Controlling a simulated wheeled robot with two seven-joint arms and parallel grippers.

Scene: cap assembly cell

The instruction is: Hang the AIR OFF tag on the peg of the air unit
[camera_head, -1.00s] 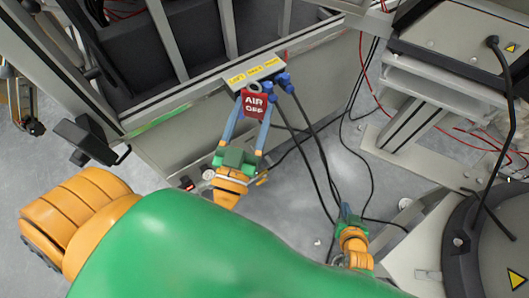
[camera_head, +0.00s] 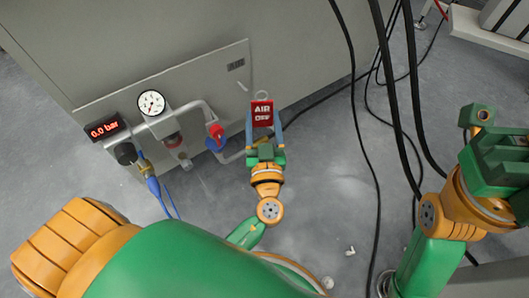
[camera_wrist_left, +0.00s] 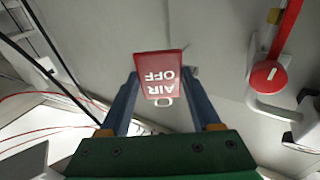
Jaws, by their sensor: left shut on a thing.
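The red AIR OFF tag (camera_head: 262,113) has white lettering and a ring at its top. My left gripper (camera_head: 264,128) is shut on the tag and holds it upright in front of the air unit (camera_head: 205,85). The left wrist view shows the tag (camera_wrist_left: 160,75) upside down between the blue fingers. A small pale peg (camera_head: 242,87) sticks out of the air unit's panel, left of the tag's ring and apart from it in the picture. My right gripper (camera_head: 495,160) is at the right edge; its fingers cannot be made out.
The unit carries a gauge (camera_head: 151,103), a display (camera_head: 103,129) reading 0.0 bar, pipes and a red-and-blue valve (camera_head: 216,136) left of the tag. Black cables (camera_head: 356,120) hang to the right. The grey floor below is mostly clear.

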